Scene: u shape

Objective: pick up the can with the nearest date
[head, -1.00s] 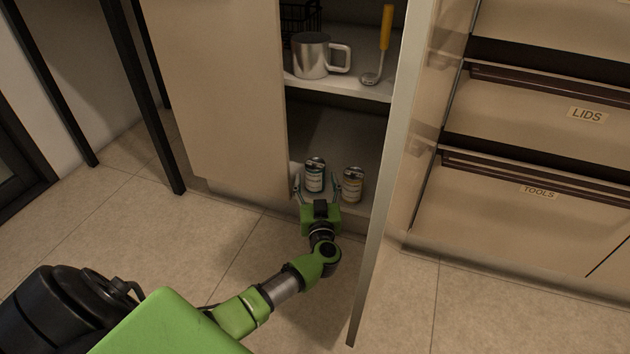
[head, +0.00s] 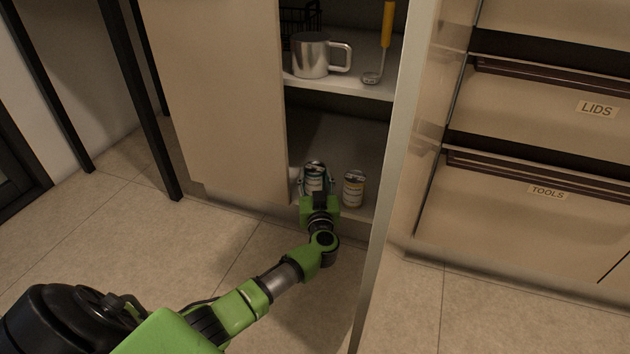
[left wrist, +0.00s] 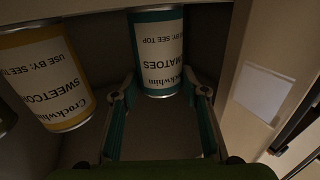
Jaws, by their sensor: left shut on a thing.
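A teal can (head: 314,170) with a white label stands on the bottom shelf of the open cabinet. In the left wrist view the teal can (left wrist: 157,50) shows "MATOES" upside down. My left gripper (head: 315,184) is shut on it, one finger on each side; in the left wrist view the gripper (left wrist: 165,92) reaches its lower part. A yellow can (head: 354,188) stands just to the right, apart from the gripper. In the left wrist view the yellow can (left wrist: 48,80) reads "SWEETCO". Both labels say "USE BY: SEE TOP"; no date is legible. My right gripper is not in view.
An open door (head: 393,180) stands close on the right; a closed panel (head: 225,100) bounds the left. The upper shelf (head: 340,88) holds a metal mug (head: 312,55) and a yellow-handled ladle (head: 387,25). Drawers labelled LIDS and TOOLS are farther right.

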